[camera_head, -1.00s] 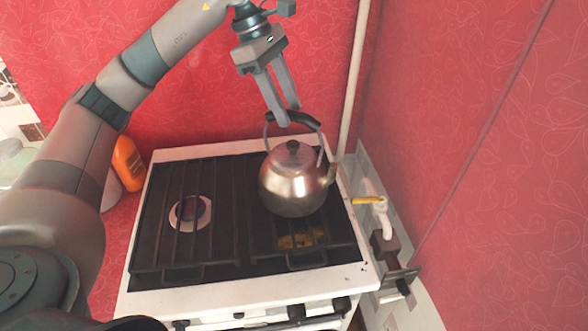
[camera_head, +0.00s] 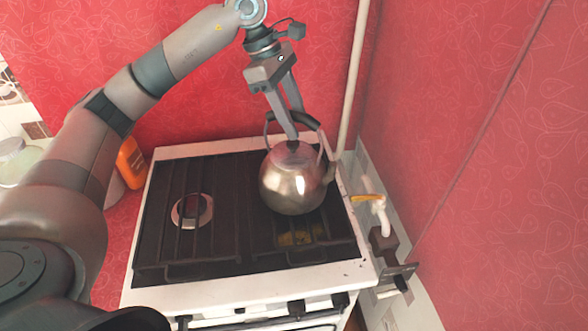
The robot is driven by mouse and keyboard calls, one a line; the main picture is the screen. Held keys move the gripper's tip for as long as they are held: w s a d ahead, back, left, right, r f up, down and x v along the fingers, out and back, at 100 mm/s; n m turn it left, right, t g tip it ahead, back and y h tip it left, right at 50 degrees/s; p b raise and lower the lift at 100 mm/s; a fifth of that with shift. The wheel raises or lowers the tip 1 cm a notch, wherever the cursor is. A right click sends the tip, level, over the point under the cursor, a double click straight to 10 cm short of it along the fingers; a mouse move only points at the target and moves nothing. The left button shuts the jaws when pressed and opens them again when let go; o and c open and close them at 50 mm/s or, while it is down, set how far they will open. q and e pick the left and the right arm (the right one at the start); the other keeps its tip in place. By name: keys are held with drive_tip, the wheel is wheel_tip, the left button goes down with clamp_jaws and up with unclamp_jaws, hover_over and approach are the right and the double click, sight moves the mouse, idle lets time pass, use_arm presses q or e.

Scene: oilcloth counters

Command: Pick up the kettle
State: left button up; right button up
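The kettle (camera_head: 291,186) is a shiny metal pot with a dark knob on its lid and a raised loop handle with a black grip (camera_head: 308,121). It stands upright on the right side of the stove grate in the head view. My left gripper (camera_head: 296,124) points down from above at the handle. Its two fingers are apart, one on the near side and one on the far side of the grip. The near finger's tip reaches down close to the lid knob and partly hides it. I cannot tell whether either finger touches the handle. My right gripper is not in view.
The white stove (camera_head: 240,292) has dark grates with free room on the left burner (camera_head: 191,211). A vertical pipe (camera_head: 351,80) and a yellow-handled valve (camera_head: 368,198) are close on the right. An orange bottle (camera_head: 131,163) stands left of the stove. Red walls enclose the back and right.

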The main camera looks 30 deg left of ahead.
use_arm(q)
clamp_jaws()
drive_tip(key=shift+r, duration=0.15)
idle(1.0)
